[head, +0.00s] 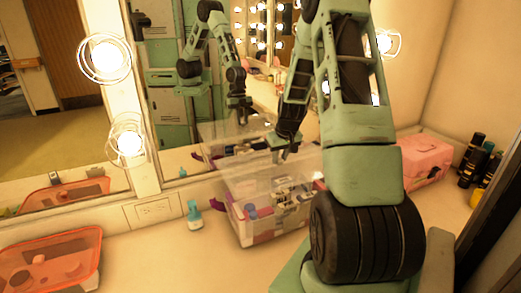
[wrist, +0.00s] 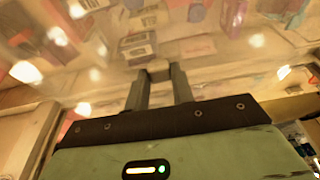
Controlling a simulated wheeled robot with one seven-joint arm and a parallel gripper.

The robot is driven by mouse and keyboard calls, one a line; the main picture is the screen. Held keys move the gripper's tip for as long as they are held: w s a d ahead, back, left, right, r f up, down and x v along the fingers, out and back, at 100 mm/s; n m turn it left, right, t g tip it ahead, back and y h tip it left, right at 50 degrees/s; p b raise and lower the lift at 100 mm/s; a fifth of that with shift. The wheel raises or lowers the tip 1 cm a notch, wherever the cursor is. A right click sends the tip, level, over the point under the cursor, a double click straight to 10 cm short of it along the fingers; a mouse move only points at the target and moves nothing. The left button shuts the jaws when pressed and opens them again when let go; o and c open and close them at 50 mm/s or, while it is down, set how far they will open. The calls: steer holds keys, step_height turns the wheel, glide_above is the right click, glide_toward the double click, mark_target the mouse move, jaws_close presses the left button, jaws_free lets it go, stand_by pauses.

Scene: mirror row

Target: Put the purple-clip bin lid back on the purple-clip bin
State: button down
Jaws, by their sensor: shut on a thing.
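The purple-clip bin (head: 262,218) is a clear box on the counter, in front of the mirror, with small boxes and bottles inside. A purple clip (head: 217,205) shows at its left side. My gripper (head: 283,154) is over the bin, pointing down, shut on the clear bin lid (head: 248,167). In the wrist view the fingers (wrist: 158,76) pinch a small part of the lid (wrist: 205,47), and the bin's contents show blurred through it. The lid is over the bin's top; whether it touches the rim I cannot tell.
A small teal bottle (head: 194,215) stands left of the bin. An orange tray (head: 50,262) lies at the far left. A pink case (head: 424,162) and dark bottles (head: 474,160) stand at the right. The mirror behind, with lit bulbs (head: 106,57), reflects my arm.

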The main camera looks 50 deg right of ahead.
steer(key=shift+w, duration=0.4)
steer(key=shift+f+b, duration=3)
steer(key=shift+f, duration=1.2)
steer(key=c, duration=1.1)
jaws_free()
steer(key=v, duration=0.7)
steer(key=w+p+v, duration=0.1)
steer(key=v, duration=0.7)
steer(key=p+v, duration=0.1)
steer(key=v, duration=0.7)
steer(key=shift+w+d+r, duration=0.15)
steer(key=shift+d+r, duration=0.2)
steer(key=shift+d, duration=0.05)
